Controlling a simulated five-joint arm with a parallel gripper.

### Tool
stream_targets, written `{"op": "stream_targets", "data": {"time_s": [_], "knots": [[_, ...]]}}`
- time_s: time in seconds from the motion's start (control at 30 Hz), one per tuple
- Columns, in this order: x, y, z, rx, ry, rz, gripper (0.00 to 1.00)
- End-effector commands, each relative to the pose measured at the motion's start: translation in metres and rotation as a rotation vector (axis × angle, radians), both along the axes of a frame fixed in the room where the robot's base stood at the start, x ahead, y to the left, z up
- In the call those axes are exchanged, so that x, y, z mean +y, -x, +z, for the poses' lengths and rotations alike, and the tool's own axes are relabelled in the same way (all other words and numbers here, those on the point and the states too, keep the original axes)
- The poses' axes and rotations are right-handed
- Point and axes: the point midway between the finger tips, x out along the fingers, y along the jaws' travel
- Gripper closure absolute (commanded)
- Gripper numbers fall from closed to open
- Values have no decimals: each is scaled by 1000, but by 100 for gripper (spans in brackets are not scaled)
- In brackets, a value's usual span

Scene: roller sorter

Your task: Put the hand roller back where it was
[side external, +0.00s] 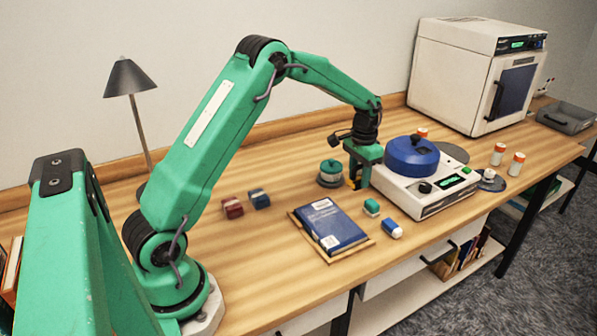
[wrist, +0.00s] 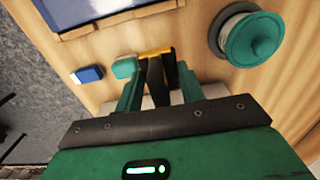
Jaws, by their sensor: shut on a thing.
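My gripper (side external: 362,178) points down just left of the white machine with the blue round lid. In the wrist view my gripper (wrist: 159,82) is shut on a black-and-yellow tool that appears to be the hand roller (wrist: 155,53). Its black part lies between the green fingers and its yellow bar lies across their tips. In the side view only a small yellow bit of the hand roller (side external: 353,183) shows; the gripper hides the rest. I cannot tell whether it touches the table.
A teal knobbed pot (side external: 330,170) stands close left of my gripper. The white machine (side external: 430,203) is close right. A teal-and-white block (side external: 371,207), a blue-and-white block (side external: 392,228) and a blue book (side external: 327,222) lie in front. Red (side external: 232,207) and blue (side external: 259,199) blocks lie left.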

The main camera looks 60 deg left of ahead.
Motion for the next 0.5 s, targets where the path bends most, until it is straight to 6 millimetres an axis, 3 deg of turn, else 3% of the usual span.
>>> {"op": "stream_targets", "data": {"time_s": [0.2,0.5], "knots": [[22,-6,-14,0,0,1,86],[26,-7,-17,0,0,0,86]]}}
